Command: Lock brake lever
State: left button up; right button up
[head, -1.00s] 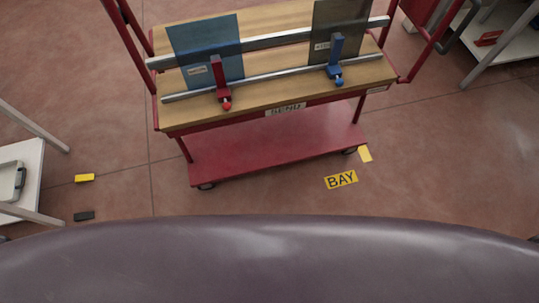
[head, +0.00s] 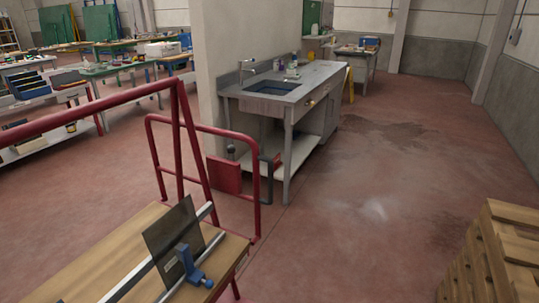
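The red cart with a wooden top (head: 95,265) stands at the lower left, cut off by the frame edge. At its far end are red tube rails (head: 200,125), a red plate (head: 223,176) and a dark grey bent bar (head: 267,178). A small black knob (head: 230,149) shows just above the plate. I cannot tell for certain which of these is the brake lever, or its setting. Neither of my grippers is in view.
A dark glass pane (head: 172,235) stands on the cart by a blue clamp (head: 190,266). A sink bench (head: 285,95) stands behind the cart's far end. The floor (head: 360,215) between is clear.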

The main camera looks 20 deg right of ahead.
aim_at(231, 149)
jog(key=j+z, duration=0.35)
jog(key=i+j+z, duration=0.1)
jog(key=j+z, duration=0.2)
jog(key=u, duration=0.4)
jog(key=i+l+u, duration=0.2)
jog(key=u, duration=0.15)
jog(key=i+l+u, duration=0.15)
jog(key=l+u, duration=0.15)
jog(key=i+l+u, duration=0.1)
jog(key=l+u, duration=0.25)
jog(key=l, duration=0.15)
jog(key=i+l, duration=0.15)
jog(key=l, duration=0.35)
jog(key=i+l+u, duration=0.1)
jog(key=l, duration=0.45)
jog(key=i+l, duration=0.1)
jog(key=l, duration=0.4)
jog(key=i+l+u, duration=0.15)
jog(key=l, duration=0.4)
